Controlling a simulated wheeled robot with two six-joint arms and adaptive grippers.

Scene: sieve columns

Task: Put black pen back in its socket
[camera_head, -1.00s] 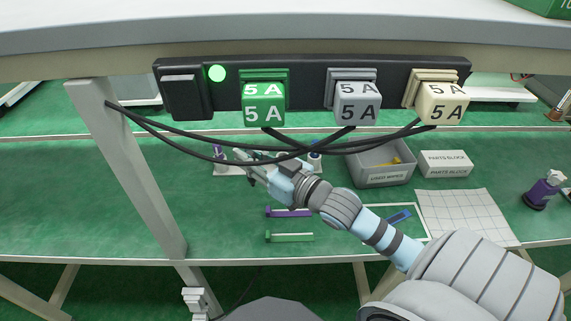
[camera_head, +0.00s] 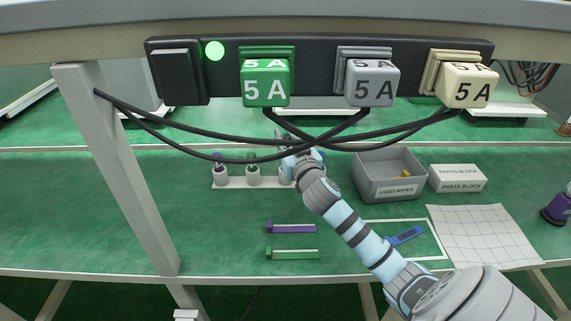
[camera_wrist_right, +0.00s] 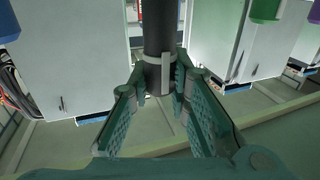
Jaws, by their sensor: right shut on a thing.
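My right gripper (camera_wrist_right: 158,88) is shut on the black pen (camera_wrist_right: 158,35), a dark upright cylinder with a pale band or clip, in the right wrist view. In the head view this gripper (camera_head: 286,138) is up behind the black cables and above the white socket rack (camera_head: 235,184). The pen cannot be made out clearly there. The rack holds a purple-topped piece (camera_head: 219,170) and a green-topped piece (camera_head: 252,172). Its right end is partly hidden by my right arm. My left gripper is not in view.
Black cables (camera_head: 200,148) hang across the front under the panel with 5 A plugs (camera_head: 265,85). A grey used-wipes bin (camera_head: 388,188) and parts block box (camera_head: 458,180) stand right of my arm. Purple (camera_head: 292,227) and green (camera_head: 293,255) strips lie in front. The left table area is clear.

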